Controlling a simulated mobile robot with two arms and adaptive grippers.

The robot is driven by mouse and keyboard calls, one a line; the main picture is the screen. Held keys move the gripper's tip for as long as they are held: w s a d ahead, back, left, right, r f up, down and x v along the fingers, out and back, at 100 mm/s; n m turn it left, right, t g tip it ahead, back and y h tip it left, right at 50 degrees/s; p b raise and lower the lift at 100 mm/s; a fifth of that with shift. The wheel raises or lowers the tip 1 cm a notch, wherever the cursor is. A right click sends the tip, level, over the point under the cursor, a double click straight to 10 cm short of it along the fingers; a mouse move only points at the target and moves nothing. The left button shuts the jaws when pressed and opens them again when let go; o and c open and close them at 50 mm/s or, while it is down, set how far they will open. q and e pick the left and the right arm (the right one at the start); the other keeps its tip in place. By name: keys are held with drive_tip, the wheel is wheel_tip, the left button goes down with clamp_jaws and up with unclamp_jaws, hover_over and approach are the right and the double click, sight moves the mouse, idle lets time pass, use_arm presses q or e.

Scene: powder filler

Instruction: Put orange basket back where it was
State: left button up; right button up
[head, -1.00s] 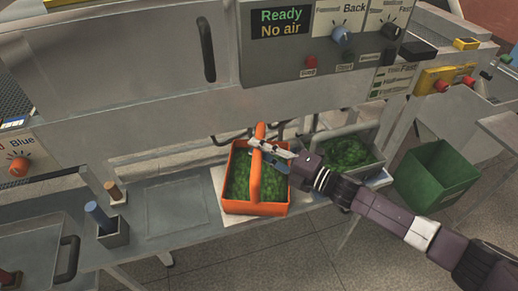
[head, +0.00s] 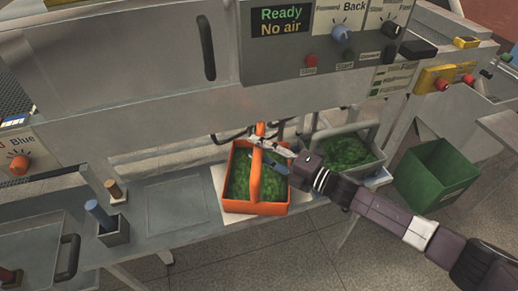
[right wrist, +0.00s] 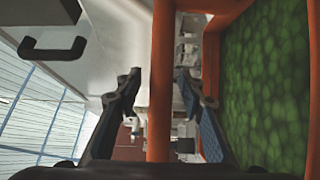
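The orange basket (head: 254,208) holds green pieces and sits upright on a pale sheet on the metal ledge. Its handle arches over the middle. My right gripper (head: 268,152) is at the handle in the head view. In the right wrist view the handle (right wrist: 161,80) runs between the two spread fingers of my right gripper (right wrist: 158,85), with a gap on each side. The green contents (right wrist: 264,90) show to the right there. My left gripper is not in view.
A grey basket (head: 372,168) with green pieces stands just right of the orange one. A green bin (head: 436,178) is further right. A blue-handled block (head: 112,232) and a wooden-knobbed piece (head: 115,192) stand left on the ledge. The machine panel (head: 325,45) rises behind.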

drive_tip(key=b+v, duration=0.2)
drive_tip(key=v, duration=1)
drive_tip(key=shift+b, duration=0.4)
